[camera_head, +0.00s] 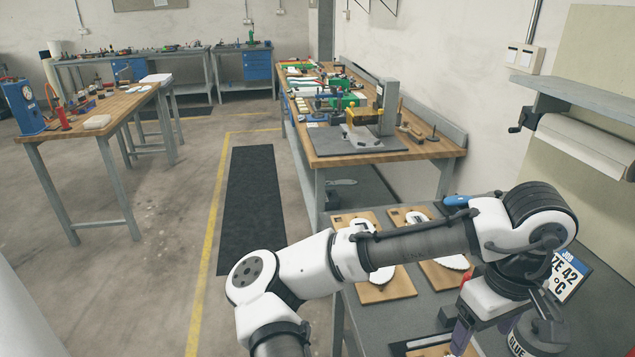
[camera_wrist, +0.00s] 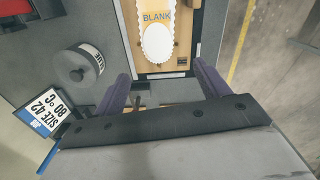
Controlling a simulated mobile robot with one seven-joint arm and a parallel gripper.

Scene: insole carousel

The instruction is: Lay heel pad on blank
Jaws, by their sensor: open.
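In the head view my gripper (camera_head: 478,338) hangs over the grey bench at the lower right, one purple finger clear. White insole-like pieces (camera_head: 381,275) (camera_head: 452,262) lie on wooden boards beyond my arm.
A grey can (camera_wrist: 80,65) stands left of the fingers in the wrist view. A tilted sign (camera_wrist: 45,115) reads SIZE 42, 80 °C. In the head view a wooden workbench (camera_head: 440,150) with tools stands behind, and a dark floor mat (camera_head: 250,200) lies at left.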

